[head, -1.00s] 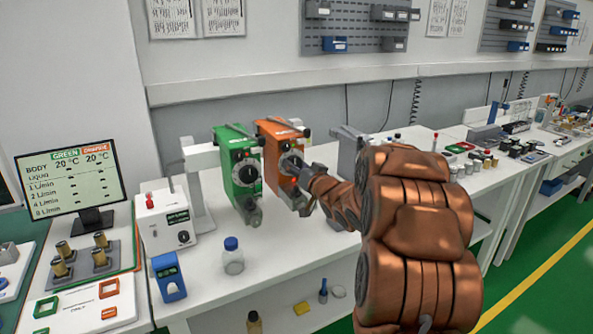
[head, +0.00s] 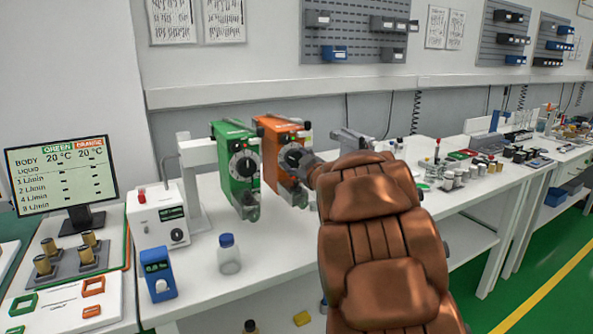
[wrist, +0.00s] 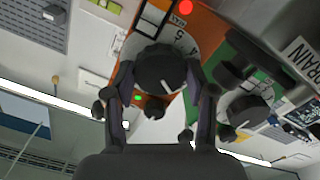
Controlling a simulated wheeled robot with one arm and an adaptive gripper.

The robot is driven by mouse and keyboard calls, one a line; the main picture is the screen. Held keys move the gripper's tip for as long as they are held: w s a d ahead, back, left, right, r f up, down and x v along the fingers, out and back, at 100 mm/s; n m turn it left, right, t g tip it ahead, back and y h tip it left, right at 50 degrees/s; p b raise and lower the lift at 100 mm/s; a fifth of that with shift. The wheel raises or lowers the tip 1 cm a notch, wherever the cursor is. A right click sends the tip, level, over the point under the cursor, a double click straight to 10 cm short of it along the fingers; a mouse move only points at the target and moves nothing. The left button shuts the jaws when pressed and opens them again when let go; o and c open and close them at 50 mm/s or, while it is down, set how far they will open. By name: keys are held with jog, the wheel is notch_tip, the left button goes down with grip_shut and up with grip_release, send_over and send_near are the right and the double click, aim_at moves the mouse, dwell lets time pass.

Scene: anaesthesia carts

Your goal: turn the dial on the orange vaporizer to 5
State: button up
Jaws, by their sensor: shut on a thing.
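A white mark shows on the knob's lower part there. The green vaporizer's dial (wrist: 248,112) is close to the right finger.
A screen (head: 62,175) at the left shows a table headed GREEN and ORANGE, both 20 °C. A white box (head: 158,215), a blue-capped bottle (head: 229,257) and a blue device (head: 158,275) stand on the bench left of my arm. A grey unit (head: 352,140) stands behind my arm.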

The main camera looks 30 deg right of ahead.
jog(key=shift+n+b, duration=1.25)
jog(key=shift+n, duration=0.65)
jog(key=o, duration=1.2)
jog(key=shift+c, duration=0.2)
